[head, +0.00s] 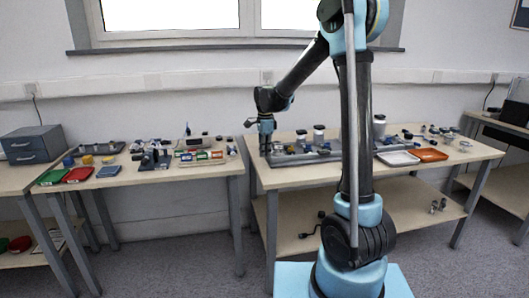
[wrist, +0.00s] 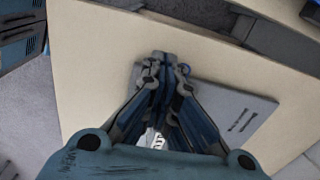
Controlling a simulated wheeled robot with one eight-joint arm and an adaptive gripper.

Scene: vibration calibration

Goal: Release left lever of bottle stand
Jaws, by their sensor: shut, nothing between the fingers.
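My gripper (head: 266,150) points down at the left end of the stand. In the wrist view my gripper (wrist: 163,62) has its fingers together with nothing between them, over the end of a grey plate (wrist: 257,104).
A white tray (head: 398,158) and an orange tray (head: 428,155) lie on the right-hand table (head: 450,163). The left table (head: 185,173) holds tools and small bins, with a gap between the tables. My arm hides part of the right-hand table.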

